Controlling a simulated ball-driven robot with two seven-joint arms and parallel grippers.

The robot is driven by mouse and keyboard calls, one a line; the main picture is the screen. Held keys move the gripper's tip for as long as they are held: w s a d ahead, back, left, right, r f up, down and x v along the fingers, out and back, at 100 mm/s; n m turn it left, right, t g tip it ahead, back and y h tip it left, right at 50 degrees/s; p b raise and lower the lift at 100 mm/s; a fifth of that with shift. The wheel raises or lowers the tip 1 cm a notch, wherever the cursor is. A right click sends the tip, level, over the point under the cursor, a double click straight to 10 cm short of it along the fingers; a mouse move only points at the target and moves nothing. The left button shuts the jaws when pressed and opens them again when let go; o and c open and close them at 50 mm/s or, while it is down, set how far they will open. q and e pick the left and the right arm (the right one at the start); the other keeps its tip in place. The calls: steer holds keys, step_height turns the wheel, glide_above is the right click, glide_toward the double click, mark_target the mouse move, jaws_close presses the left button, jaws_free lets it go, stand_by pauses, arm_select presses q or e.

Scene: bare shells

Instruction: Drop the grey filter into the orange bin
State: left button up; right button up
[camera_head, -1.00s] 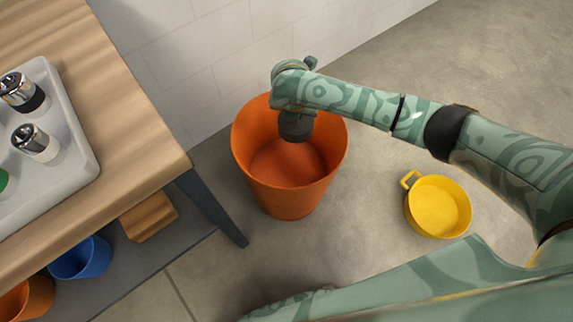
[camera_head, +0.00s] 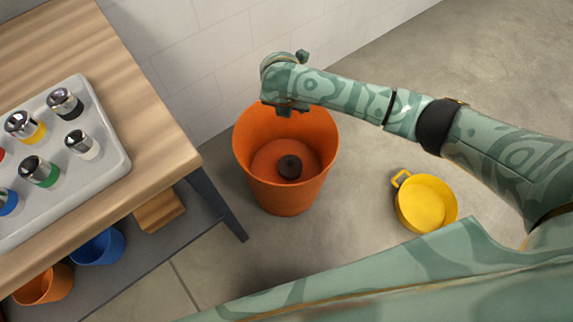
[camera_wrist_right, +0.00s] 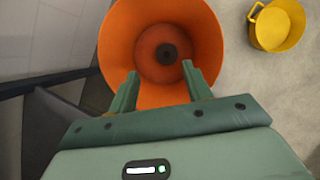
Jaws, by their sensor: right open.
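The grey filter (camera_head: 289,167) is a small dark round piece on the floor of the orange bin (camera_head: 253,140). In the right wrist view the filter (camera_wrist_right: 166,54) shows inside the orange bin (camera_wrist_right: 207,40). My right gripper (camera_head: 290,110) is above the bin's far rim. In the right wrist view its two fingers (camera_wrist_right: 160,80) are spread apart with nothing between them. The filter lies below them, apart from the gripper. My left gripper is not in view.
A yellow pot (camera_head: 425,203) stands on the floor to the right of the bin. At left is a wooden table (camera_head: 150,125) with a grey tray (camera_head: 112,158) of several metal-topped containers. A blue bin (camera_head: 98,247) and a small orange bin (camera_head: 45,286) sit on the shelf below.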

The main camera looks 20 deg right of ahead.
arm_select(q)
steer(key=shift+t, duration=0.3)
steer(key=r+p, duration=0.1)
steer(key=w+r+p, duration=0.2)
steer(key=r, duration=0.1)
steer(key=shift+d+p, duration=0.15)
steer(key=shift+p, duration=0.15)
arm_select(e)
steer(key=v, duration=0.7)
